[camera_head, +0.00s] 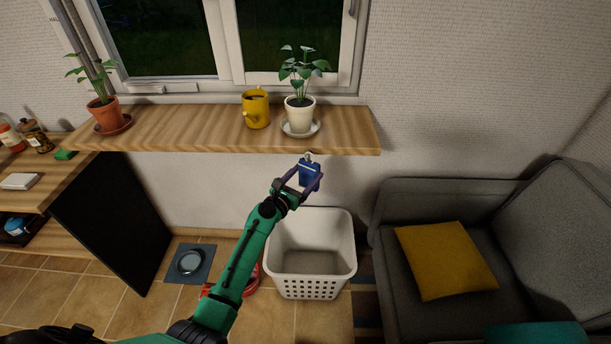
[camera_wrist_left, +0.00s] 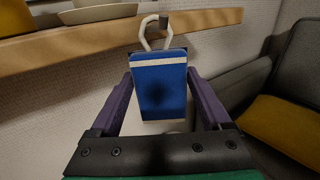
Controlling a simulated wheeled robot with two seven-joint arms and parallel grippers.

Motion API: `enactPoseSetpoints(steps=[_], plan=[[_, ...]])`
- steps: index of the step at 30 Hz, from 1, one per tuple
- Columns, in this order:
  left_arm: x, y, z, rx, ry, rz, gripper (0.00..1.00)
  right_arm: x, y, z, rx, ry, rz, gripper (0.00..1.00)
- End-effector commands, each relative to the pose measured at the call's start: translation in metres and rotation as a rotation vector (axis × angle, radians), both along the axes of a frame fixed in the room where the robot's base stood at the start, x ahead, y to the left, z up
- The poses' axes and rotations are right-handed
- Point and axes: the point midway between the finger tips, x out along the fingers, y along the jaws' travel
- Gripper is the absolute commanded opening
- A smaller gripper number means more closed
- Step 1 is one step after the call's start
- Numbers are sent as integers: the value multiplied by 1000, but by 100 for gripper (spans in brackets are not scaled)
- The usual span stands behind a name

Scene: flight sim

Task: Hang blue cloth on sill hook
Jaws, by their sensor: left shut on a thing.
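The blue cloth (camera_head: 309,174) is a small folded piece just below the front edge of the wooden sill (camera_head: 200,132). In the left wrist view the blue cloth (camera_wrist_left: 160,88) has a white band and a pale loop (camera_wrist_left: 144,37) at its top. The loop reaches up to a small grey hook (camera_wrist_left: 163,22) at the sill edge. I cannot tell whether the loop is around the hook or only beside it. My left gripper (camera_head: 305,183) is shut on the cloth from below; its purple fingers (camera_wrist_left: 160,98) stand at both sides. My right gripper is not in view.
On the sill stand a yellow mug (camera_head: 256,109), a white potted plant (camera_head: 299,115) and a terracotta potted plant (camera_head: 105,113). A white basket (camera_head: 311,284) stands on the floor below the cloth. A grey sofa (camera_head: 400,210) with a yellow cushion (camera_head: 446,260) is at right.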

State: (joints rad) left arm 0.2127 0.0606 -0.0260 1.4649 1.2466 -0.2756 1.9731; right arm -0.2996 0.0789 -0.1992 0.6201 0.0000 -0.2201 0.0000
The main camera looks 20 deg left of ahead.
Motion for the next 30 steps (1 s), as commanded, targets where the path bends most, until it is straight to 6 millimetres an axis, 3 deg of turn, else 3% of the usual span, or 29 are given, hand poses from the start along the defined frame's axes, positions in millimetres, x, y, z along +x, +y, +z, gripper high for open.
enactPoseSetpoints(steps=[7, 8, 9, 20, 23, 30], plan=[[0, 0, 0, 0, 0, 0, 27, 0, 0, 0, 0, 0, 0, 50], [0, 0, 0, 0, 0, 0, 93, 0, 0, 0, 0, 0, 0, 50], [0, 0, 0, 0, 0, 0, 100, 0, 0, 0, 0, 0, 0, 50], [-11, 3, 0, 0, 2, 0, 100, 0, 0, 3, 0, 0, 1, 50], [-28, 8, 0, 1, 2, 1, 100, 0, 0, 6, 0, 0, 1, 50], [-95, 26, -3, 1, 4, 1, 100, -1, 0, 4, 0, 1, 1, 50]])
